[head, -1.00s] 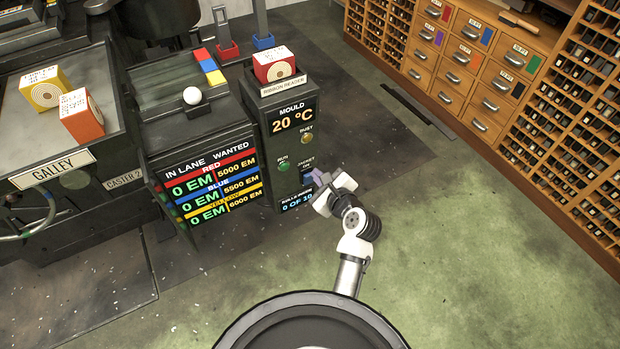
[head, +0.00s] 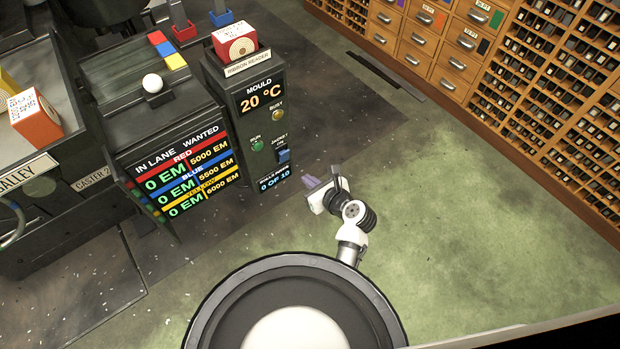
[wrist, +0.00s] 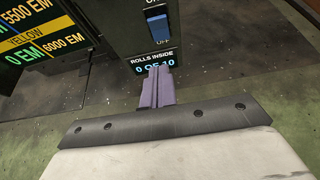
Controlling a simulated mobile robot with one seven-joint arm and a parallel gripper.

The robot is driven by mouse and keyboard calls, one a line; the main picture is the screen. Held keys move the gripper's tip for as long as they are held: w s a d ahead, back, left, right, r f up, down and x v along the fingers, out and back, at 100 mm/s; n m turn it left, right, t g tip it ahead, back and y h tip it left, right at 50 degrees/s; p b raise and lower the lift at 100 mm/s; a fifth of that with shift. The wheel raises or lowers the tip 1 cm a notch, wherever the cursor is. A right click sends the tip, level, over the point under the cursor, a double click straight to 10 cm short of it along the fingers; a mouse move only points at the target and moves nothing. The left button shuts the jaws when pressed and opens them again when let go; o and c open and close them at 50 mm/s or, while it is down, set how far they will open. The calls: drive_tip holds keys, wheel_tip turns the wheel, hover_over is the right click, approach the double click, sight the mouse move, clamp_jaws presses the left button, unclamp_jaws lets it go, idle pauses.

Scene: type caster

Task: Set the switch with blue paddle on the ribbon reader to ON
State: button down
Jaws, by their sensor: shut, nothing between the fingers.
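The ribbon reader (head: 238,95) is a dark upright cabinet left of my gripper in the head view. Its blue paddle switch (head: 283,156) is low on the front, under a jacket label with ON above. In the wrist view the blue paddle (wrist: 159,27) is at the top, with OFF printed below it. My gripper (head: 309,179) is shut and empty, in front of the panel and apart from the switch. Its purple fingers (wrist: 156,76) overlap the rolls display in the wrist view.
A green run button (head: 257,145) and an amber busy lamp (head: 277,115) are on the same panel. The lane counter cabinet (head: 120,125) stands directly left. Wooden drawers (head: 415,45) line the back right. The green floor (head: 450,200) to the right is clear.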

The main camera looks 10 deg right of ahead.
drive_tip(key=w+a+f, duration=0.1)
drive_tip(key=w+a, duration=0.4)
drive_tip(key=w, duration=0.3)
drive_tip(key=shift+w+f, duration=0.2)
drive_tip(key=shift+w, duration=0.1)
drive_tip(key=shift+r+p, duration=0.1)
drive_tip(key=shift+p, duration=0.25)
drive_tip(key=p, duration=0.3)
drive_tip(key=shift+w+a+r+g, duration=0.1)
drive_tip(key=shift+w+g, duration=0.2)
drive_tip(key=shift+r+p, duration=0.85)
drive_tip(key=shift+p, duration=0.4)
drive_tip(key=shift+s, duration=0.1)
